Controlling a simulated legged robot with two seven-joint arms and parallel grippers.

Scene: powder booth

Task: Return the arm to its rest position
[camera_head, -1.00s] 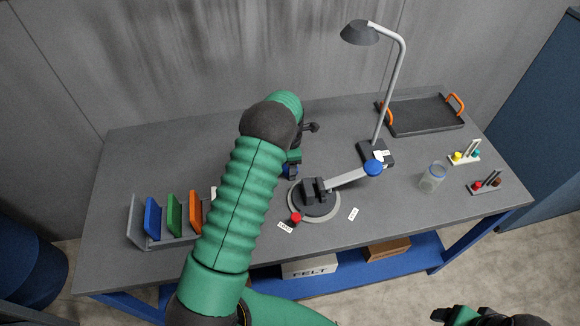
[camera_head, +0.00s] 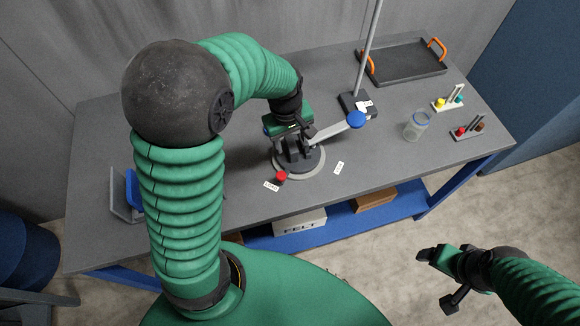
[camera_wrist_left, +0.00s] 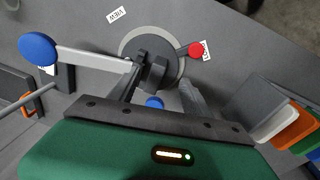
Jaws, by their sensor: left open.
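My left arm reaches over the table, and its left gripper (camera_head: 297,141) points down at the near side of a round swivel fixture (camera_head: 316,165). The fixture has a grey ring base, a dark jawed block, a red knob (camera_head: 281,176) and a pale lever ending in a blue knob (camera_head: 356,119). In the left wrist view the open fingers (camera_wrist_left: 162,95) straddle the view of the dark block (camera_wrist_left: 152,70), with a small blue part (camera_wrist_left: 154,102) between them. Nothing is clearly held.
A lamp (camera_head: 368,50) stands behind the fixture. A tray with orange handles (camera_head: 405,62), a glass jar (camera_head: 416,125) and two small racks (camera_head: 468,128) are at the right. A panel rack (camera_head: 122,200) is partly hidden by my arm. The front right tabletop is clear.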

